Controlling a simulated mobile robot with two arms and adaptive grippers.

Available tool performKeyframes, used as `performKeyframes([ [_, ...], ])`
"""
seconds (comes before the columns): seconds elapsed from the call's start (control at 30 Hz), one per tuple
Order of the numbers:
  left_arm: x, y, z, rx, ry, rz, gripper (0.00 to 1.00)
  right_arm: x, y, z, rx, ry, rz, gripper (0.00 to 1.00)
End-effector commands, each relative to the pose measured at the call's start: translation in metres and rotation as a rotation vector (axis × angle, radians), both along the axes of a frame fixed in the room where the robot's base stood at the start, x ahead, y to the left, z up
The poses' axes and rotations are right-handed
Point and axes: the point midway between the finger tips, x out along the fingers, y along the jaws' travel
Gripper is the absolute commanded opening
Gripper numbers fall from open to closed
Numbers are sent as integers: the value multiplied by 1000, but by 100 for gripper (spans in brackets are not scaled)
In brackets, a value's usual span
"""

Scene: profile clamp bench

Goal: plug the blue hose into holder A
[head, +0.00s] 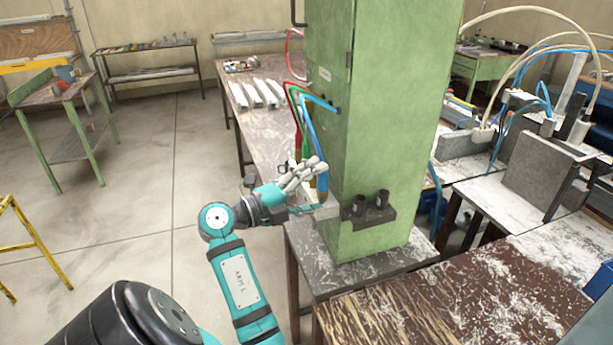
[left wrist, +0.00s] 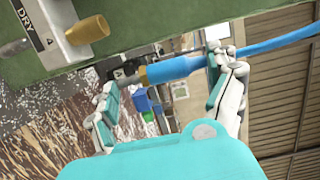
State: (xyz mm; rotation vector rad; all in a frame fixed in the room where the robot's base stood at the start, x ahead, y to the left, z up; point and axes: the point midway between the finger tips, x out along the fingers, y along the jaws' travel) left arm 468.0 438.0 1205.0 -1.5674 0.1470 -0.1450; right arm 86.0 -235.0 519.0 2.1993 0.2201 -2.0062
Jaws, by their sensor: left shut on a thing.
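The blue hose (head: 316,125) leaves the green cabinet's side and bends down to my left gripper (head: 312,178). My left gripper is shut on the hose's blue end piece, which also shows in the left wrist view (left wrist: 172,70) between the fingers. Its narrow metal tip (left wrist: 143,76) points left, near a small dark fitting (left wrist: 126,71) on the cabinet side. I cannot tell whether tip and fitting touch, or whether that fitting is holder A. In the head view the fingers hide part of the hose end. My right gripper is not in view.
The green cabinet (head: 385,120) stands on the bench close to the gripper. A black bracket with two round holders (head: 371,213) sticks out low on it. Red and green hoses (head: 292,110) hang beside the blue one. A brass nozzle (left wrist: 88,30) sits by a DRY label.

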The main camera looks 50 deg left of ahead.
Motion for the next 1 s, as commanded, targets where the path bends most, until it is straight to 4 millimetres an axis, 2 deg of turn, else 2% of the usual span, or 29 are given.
performKeyframes([
  [1.0,57,-23,-1,-1,-2,1,56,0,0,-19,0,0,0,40],
])
